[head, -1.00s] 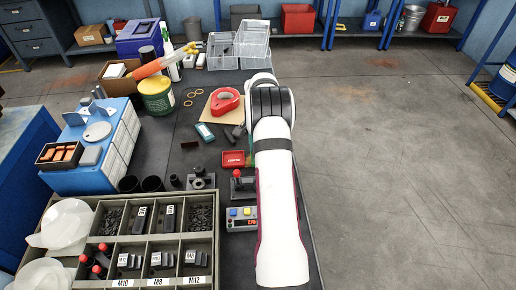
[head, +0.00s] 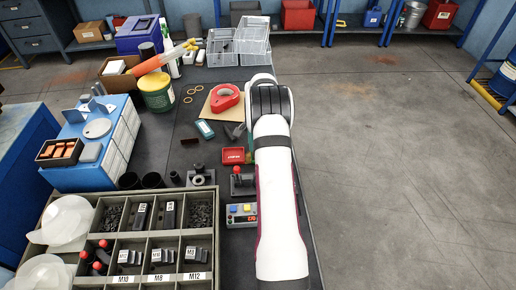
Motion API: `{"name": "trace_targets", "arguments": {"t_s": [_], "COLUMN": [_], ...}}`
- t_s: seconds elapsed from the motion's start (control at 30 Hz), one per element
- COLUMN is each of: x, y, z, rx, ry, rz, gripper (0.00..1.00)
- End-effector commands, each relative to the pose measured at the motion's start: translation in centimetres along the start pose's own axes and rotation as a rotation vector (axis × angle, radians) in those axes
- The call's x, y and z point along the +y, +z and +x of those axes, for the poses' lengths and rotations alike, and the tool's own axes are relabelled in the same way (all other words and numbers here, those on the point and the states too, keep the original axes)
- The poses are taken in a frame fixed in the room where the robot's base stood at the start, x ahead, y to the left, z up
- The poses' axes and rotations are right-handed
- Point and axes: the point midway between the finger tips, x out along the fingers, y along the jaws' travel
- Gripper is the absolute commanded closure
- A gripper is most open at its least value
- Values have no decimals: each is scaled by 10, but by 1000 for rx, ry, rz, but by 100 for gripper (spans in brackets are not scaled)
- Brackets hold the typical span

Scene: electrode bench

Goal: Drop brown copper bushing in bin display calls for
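My white arm stretches up the right side of the bench in the head view, and its far end hides my gripper. A small control box with yellow and blue buttons and a red-lit display (head: 251,218) sits left of the arm; its characters are too small to read surely. A compartmented case (head: 157,279) at the front left carries M10, M8 and M12 labels. I cannot identify the brown copper bushing surely; a small dark brown piece (head: 190,141) lies on the bench.
Orange-brown blocks lie in a black tray (head: 42,157) on a blue machine (head: 80,178). Bare floor (head: 400,160) lies right of the bench.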

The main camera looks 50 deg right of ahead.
Motion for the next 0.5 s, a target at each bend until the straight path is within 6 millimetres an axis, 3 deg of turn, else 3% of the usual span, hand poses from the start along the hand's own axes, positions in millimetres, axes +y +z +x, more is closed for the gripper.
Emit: {"name": "trace_targets", "arguments": {"t_s": [0.03,0.13,0.4,0.5], "x": [0,0,0,0], "y": [0,0,0,0], "z": [0,0,-1,-10], "rx": [0,0,0,0], "ry": [0,0,0,-1], "rz": [0,0,0,0], "gripper": [35,20,20,20]}}
